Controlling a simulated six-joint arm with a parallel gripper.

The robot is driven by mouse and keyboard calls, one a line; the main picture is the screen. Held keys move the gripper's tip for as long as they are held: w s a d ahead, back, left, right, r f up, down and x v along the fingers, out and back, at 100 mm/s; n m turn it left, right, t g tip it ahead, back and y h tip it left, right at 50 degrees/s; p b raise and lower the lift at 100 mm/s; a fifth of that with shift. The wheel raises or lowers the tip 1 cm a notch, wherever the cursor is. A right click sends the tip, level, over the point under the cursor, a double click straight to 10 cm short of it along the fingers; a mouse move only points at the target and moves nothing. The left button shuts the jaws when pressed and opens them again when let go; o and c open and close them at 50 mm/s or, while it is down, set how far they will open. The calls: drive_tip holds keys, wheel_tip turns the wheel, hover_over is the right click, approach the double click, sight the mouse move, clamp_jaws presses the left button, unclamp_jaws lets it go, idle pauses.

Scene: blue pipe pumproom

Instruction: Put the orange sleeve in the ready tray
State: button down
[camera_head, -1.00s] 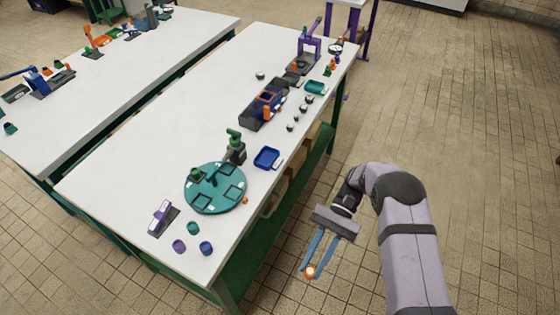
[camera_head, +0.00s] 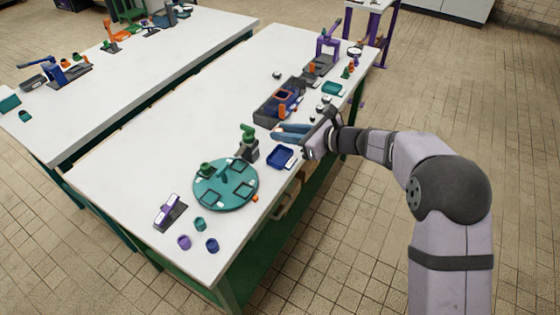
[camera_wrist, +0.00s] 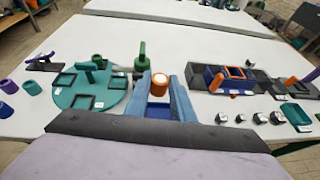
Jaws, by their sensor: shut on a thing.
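The orange sleeve (camera_wrist: 159,84) is an orange ring-shaped piece, held between the blue fingertips of my gripper (camera_wrist: 160,88) in the wrist view. In the head view my gripper (camera_head: 276,132) reaches in over the bench's right edge, fingers pointing left, and the sleeve does not show clearly there. A blue tray (camera_head: 281,157) with a pale label lies just in front of the fingers, and a smaller teal tray (camera_head: 333,88) lies farther back. I cannot read which is the ready tray. The blue tray's inside looks empty.
A teal turntable (camera_head: 226,184) with square pockets and a green-topped device (camera_head: 249,143) stand left of my gripper. A dark fixture with a blue-and-orange block (camera_head: 283,102) sits just behind it. Several small metal knobs lie near the right edge.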

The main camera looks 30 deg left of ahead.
drive_tip(key=p, duration=0.1)
approach(274, 151)
drive_tip(key=shift+t, duration=0.3)
drive_tip(key=shift+s+x, duration=0.15)
drive_tip(key=shift+x, duration=1.15)
drive_tip(key=shift+s+x, duration=0.15)
drive_tip(key=shift+x, duration=1.1)
drive_tip(key=shift+a, duration=0.1)
drive_tip(key=c, duration=1.9)
unclamp_jaws()
drive_tip(key=shift+c, duration=0.2)
drive_tip(key=shift+o, duration=0.7)
drive_tip(key=shift+r, duration=0.1)
drive_tip(key=b+v, duration=0.2)
drive_tip(key=v, duration=1)
